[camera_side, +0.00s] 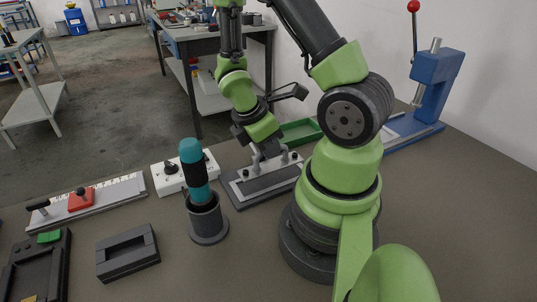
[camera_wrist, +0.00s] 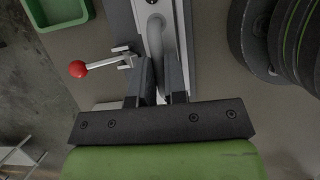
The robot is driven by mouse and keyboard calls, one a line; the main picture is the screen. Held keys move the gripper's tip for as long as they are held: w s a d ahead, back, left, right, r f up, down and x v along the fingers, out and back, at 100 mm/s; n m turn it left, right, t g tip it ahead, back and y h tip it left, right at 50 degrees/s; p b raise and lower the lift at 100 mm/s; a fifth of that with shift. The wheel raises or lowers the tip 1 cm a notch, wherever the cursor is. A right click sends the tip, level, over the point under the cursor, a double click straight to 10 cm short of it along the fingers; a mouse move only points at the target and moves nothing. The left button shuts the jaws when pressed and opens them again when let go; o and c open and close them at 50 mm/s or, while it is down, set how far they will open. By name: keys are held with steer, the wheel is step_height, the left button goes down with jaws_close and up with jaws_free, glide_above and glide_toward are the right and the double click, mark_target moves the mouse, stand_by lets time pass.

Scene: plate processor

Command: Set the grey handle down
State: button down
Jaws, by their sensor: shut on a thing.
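My gripper (camera_wrist: 161,85) is shut on the grey handle (camera_wrist: 157,35), a rounded light-grey bar that runs up between the fingers in the wrist view. The handle is low over this plate and partly hidden by my gripper in the side view. I cannot tell whether the handle's underside touches the plate or hangs just above it.
A red-knobbed lever (camera_wrist: 78,68) sits beside the handle. A green tray (camera_side: 300,131) lies behind the plate. A teal-and-black tool stands in a dark cup (camera_side: 207,220), near a white box (camera_side: 168,180). A blue press (camera_side: 435,75) stands right.

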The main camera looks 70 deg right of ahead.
step_height(320, 180, up, 6)
steer(key=shift+f, duration=0.15)
steer(key=shift+w+d+r, duration=0.15)
steer(key=shift+d+r, duration=0.05)
steer(key=shift+d, duration=0.05)
steer(key=w+d, duration=0.2)
steer(key=d, duration=0.5)
glide_above(290, 138)
step_height(290, 138, down, 5)
steer(key=shift+f, duration=2.55)
steer(key=shift+f, duration=0.1)
steer(key=c, duration=1.1)
jaws_free()
steer(key=shift+c, duration=0.2)
